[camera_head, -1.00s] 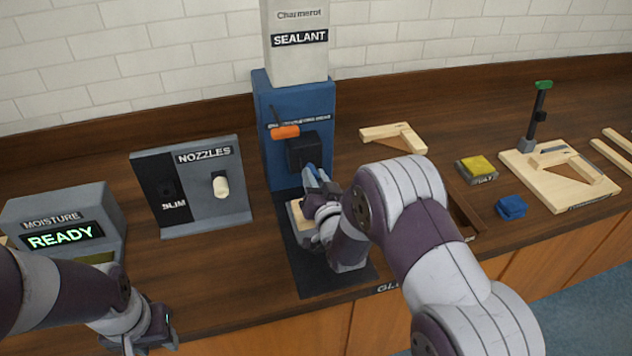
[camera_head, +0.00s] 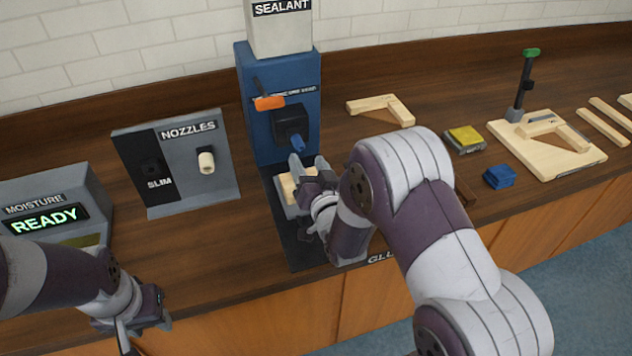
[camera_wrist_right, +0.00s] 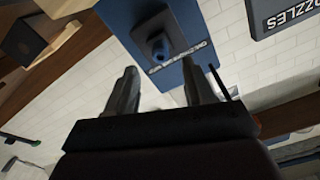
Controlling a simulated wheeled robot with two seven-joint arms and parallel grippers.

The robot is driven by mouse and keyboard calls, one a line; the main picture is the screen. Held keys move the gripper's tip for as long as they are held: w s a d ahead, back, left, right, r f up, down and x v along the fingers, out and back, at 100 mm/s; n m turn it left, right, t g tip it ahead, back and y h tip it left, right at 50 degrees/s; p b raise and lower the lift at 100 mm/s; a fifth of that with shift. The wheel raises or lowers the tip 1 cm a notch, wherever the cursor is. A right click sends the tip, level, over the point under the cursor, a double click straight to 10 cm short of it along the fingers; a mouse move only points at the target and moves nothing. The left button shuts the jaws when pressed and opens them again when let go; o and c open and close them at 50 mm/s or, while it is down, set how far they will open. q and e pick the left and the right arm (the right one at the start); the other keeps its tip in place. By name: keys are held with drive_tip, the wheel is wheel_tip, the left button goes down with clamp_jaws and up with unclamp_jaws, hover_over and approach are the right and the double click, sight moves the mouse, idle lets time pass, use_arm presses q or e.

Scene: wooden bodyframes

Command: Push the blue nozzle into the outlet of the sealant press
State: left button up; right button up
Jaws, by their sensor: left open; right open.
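The blue nozzle (camera_head: 298,143) sits at the black outlet block (camera_head: 290,121) on the front of the blue sealant press (camera_head: 258,100), pointing down and forward. It also shows in the right wrist view (camera_wrist_right: 158,46), end-on against the dark outlet. Whether it is fully seated I cannot tell. My right gripper (camera_head: 305,168) is open and empty, just below and in front of the nozzle, apart from it. In the right wrist view its fingers (camera_wrist_right: 160,90) are spread with nothing between them. My left gripper (camera_head: 140,330) is open at the bench's front edge, holding nothing visible.
A nozzle rack (camera_head: 222,180) with a cream nozzle (camera_head: 206,161) stands left of the press. A moisture meter (camera_head: 75,185) reads READY. A pale wooden piece (camera_head: 287,187) lies on the press base behind my right gripper. Wooden frames, a yellow-topped block (camera_head: 464,138) and blue block (camera_head: 499,176) lie right.

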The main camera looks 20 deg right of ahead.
drive_tip(key=s, duration=0.7)
drive_tip(key=shift+b, duration=0.35)
drive_tip(key=shift+d, duration=0.1)
drive_tip(key=f+g, duration=0.1)
drive_tip(key=g, duration=0.1)
drive_tip(key=s+f+n+g, duration=0.1)
drive_tip(key=f+g, duration=0.2)
drive_tip(key=g, duration=0.2)
drive_tip(key=shift+s+d+f+n, duration=0.3)
drive_tip(key=shift+s+f+n, duration=0.05)
drive_tip(key=shift+f+n, duration=0.05)
drive_tip(key=s+d+n+g, duration=0.1)
drive_tip(key=s+n+g, duration=0.1)
drive_tip(key=s+g, duration=0.7)
drive_tip(key=s+f, duration=0.1)
drive_tip(key=s, duration=0.4)
drive_tip(key=shift+s+d+g+h, duration=0.15)
drive_tip(key=shift+s+g+h, duration=0.15)
drive_tip(key=shift+s, duration=0.05)
